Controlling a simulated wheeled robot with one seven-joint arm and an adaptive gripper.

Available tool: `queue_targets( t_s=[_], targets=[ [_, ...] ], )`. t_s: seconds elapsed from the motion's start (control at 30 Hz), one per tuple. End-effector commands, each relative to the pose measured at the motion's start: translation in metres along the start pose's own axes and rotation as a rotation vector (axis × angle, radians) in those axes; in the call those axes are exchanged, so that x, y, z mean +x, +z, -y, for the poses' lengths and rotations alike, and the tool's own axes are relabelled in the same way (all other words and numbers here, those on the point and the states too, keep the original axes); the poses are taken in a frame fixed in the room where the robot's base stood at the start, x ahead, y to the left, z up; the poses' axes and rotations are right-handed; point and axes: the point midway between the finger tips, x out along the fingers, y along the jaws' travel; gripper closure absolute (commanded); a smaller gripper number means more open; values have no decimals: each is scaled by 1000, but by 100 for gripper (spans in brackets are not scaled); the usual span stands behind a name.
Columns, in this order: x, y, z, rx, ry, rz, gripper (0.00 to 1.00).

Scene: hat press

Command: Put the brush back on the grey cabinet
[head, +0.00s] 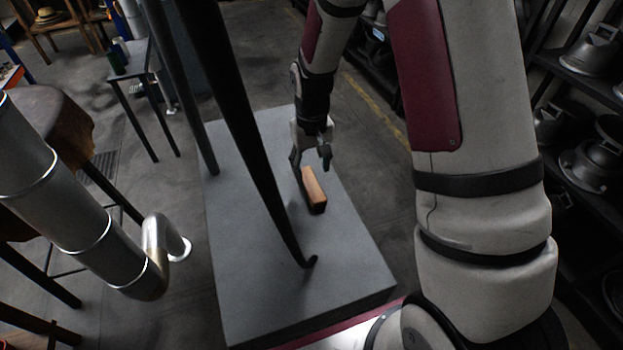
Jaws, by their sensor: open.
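The brush (314,188), with an orange-brown wooden back and a dark lower side, lies on the grey top of the cabinet (340,265). My gripper (311,163) is open and points down at the far end of the brush. One finger is to the left of the brush's far end and the other to its right. I cannot tell whether either finger touches it. The brush's far end is partly hidden by the gripper.
Dark slanted bars (245,130) cross in front of the cabinet top. A silver pipe (75,215) is at the left. A small dark table (132,62) stands at the back left. Shelves with metal hat moulds (590,165) line the right. The cabinet's near top is clear.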

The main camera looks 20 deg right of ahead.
Motion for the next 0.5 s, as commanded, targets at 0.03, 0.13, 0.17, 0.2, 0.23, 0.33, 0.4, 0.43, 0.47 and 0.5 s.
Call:
queue_targets(
  t_s=[0.03,0.13,0.17,0.2,0.23,0.33,0.4,0.43,0.47,0.5],
  targets=[
    [-11,-1,0,0,0,-4,48],
    [-27,-1,0,0,0,-3,48],
    [-32,0,0,0,0,-2,48],
    [-36,-1,0,0,0,-2,48],
    [-39,0,0,0,0,-1,48],
    [-47,0,0,0,0,-1,48],
    [-52,1,0,0,0,-3,48],
    [-56,2,0,0,0,-6,48],
    [-61,3,0,0,0,-11,48],
    [-70,5,0,0,1,-20,48]
  ],
)
